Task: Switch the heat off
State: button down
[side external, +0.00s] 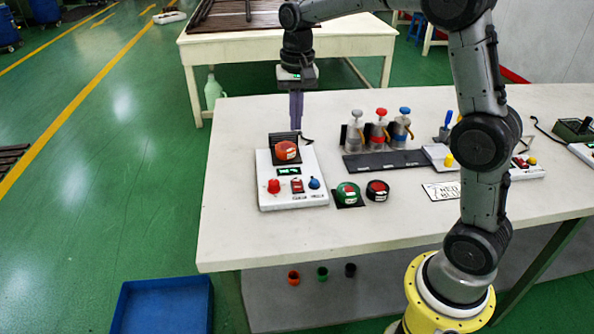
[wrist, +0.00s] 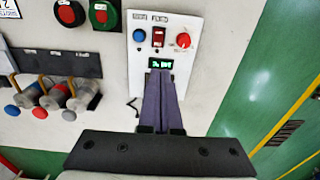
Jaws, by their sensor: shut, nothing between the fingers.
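The white control box (side external: 265,165) stands at the left of the table. Its front carries a red knob (side external: 274,186), a red rocker switch (side external: 297,186) and a blue knob (side external: 314,183), with a lit green display (side external: 289,170) behind them. An orange-red mould (side external: 286,151) sits on the box's rear part. My gripper (side external: 296,127) points down, shut and empty, above the box's far end. In the wrist view, the fingers (wrist: 160,78) cover the mould area; the rocker switch (wrist: 158,37) and red knob (wrist: 183,41) show beyond them. The switch's position is too small to read.
Dispensers with grey (side external: 356,117), red (side external: 381,113) and blue (side external: 404,111) tops stand behind a dark strip (side external: 385,161). The table's front left is clear.

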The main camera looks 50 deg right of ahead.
aim_at(297, 181)
jog(key=shift+d+f, duration=0.25)
jog(key=shift+f, duration=0.4)
notch_tip(297, 181, down, 14)
jog(key=shift+f, duration=0.1)
dwell(0.3)
jog(key=shift+f+g, duration=0.15)
jog(key=shift+g, duration=0.15)
dwell(0.4)
